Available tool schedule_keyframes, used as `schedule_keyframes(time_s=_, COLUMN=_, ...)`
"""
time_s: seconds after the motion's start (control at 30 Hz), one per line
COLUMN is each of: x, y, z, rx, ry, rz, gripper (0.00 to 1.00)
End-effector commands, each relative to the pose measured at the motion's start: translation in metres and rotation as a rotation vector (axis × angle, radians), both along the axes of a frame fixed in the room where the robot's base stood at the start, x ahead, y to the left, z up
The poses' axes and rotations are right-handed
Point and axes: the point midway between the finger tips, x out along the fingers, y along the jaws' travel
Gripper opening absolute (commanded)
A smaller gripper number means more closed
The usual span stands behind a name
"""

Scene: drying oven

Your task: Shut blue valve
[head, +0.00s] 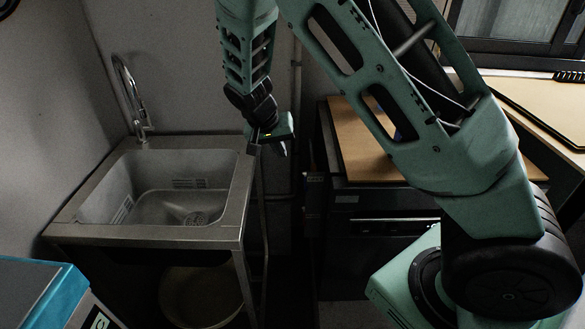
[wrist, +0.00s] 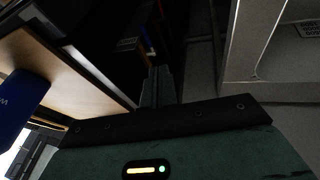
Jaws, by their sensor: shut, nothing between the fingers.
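I cannot make out the blue valve for certain in either view. My gripper (head: 281,148) hangs in the gap between the sink and the dark cabinet, near the sink's right rim. In the wrist view its fingers (wrist: 157,86) are together and hold nothing. Beyond them is a dark area with small, faint coloured patches (wrist: 125,44) that are too dim to identify. My arm hides part of the cabinet side and worktop in the head view.
A metal sink (head: 245,185) with a faucet (head: 130,95) stands at left. A dark cabinet (head: 375,205) with a wooden top (head: 352,140) stands right. A blue object (wrist: 22,108) rests on the wood. A bin (head: 200,295) is under the sink, a teal-topped box (head: 45,290) front left.

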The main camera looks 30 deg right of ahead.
Motion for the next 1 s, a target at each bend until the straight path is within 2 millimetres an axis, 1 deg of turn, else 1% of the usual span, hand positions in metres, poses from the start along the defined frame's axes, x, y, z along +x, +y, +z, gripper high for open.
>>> schedule_keyframes(time_s=0.17, x=0.001, y=-0.011, z=-0.023, rx=-0.001, ry=0.005, rz=-0.004, gripper=0.0)
schedule_keyframes(time_s=0.4, x=0.006, y=-0.031, z=-0.069, rx=-0.001, ry=0.006, rz=-0.004, gripper=0.0)
schedule_keyframes(time_s=0.53, x=0.009, y=-0.04, z=-0.091, rx=-0.001, ry=0.005, rz=-0.002, gripper=0.0)
schedule_keyframes(time_s=0.73, x=-0.003, y=-0.055, z=-0.109, rx=0.0, ry=0.004, rz=0.0, gripper=0.0)
schedule_keyframes(time_s=1.0, x=-0.007, y=-0.061, z=-0.117, rx=0.0, ry=0.002, rz=0.0, gripper=0.0)
